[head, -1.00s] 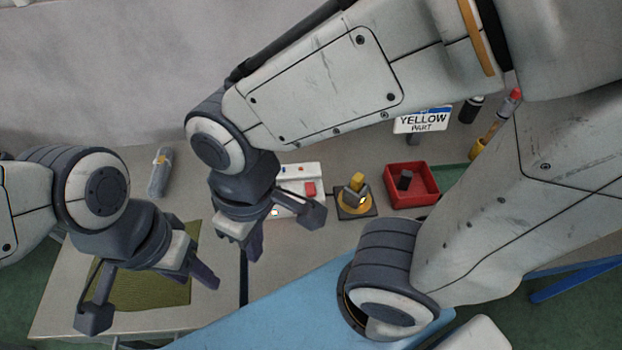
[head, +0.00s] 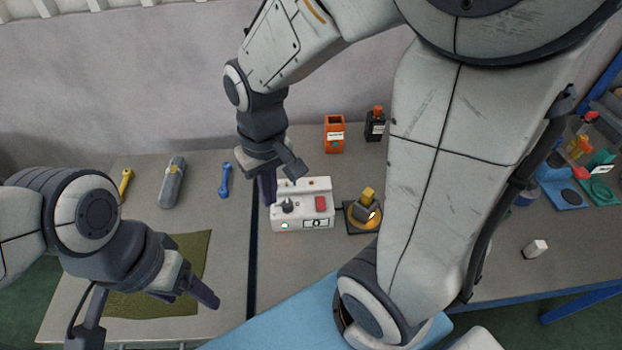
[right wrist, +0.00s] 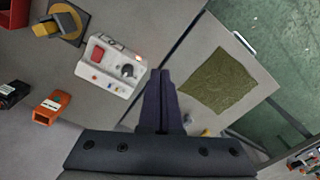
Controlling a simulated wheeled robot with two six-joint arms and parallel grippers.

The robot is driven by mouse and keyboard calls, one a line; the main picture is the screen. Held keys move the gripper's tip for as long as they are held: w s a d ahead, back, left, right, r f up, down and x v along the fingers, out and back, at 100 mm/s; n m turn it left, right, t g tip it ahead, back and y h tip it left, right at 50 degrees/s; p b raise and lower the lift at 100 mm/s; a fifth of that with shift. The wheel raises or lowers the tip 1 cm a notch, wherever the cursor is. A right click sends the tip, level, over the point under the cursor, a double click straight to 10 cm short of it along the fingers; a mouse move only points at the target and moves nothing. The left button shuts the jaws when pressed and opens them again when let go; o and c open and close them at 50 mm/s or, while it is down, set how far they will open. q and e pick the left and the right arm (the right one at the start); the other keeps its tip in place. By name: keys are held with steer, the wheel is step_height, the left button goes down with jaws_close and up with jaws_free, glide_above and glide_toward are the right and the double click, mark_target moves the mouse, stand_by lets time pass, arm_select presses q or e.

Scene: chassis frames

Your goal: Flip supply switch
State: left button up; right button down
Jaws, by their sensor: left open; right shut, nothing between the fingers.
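The white supply box (head: 301,222) stands on the table with a red switch (head: 320,203), a black knob (head: 287,206) and a lit lamp on its front. In the right wrist view the box (right wrist: 113,82) lies left of the fingertips, with its red switch (right wrist: 97,55) and black knob (right wrist: 127,70) in sight. My left gripper (head: 190,296) is open and empty over the green mat (head: 150,304).
A yellow-topped device (head: 365,212) stands right of the box. My right arm hides part of the table.

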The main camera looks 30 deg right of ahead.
steer(key=w+d+f+m, duration=0.1)
steer(key=w+d+m, duration=0.1)
steer(key=d, duration=0.5)
steer(key=w+d+f+m, duration=0.1)
steer(key=d+m, duration=0.3)
steer(key=d, duration=0.4)
steer(key=shift+w+f, duration=0.4)
steer(key=shift+w, duration=0.3)
steer(key=shift+w+d+p, duration=0.1)
steer(key=shift+w+p, duration=0.05)
steer(key=shift+p, duration=0.15)
steer(key=shift+w+d+r+p, duration=0.25)
steer(key=shift+w+p, duration=0.1)
steer(key=shift+w, duration=0.2)
step_height(320, 180, up, 14)
steer(key=w+d+p, duration=0.1)
steer(key=w+p, duration=0.1)
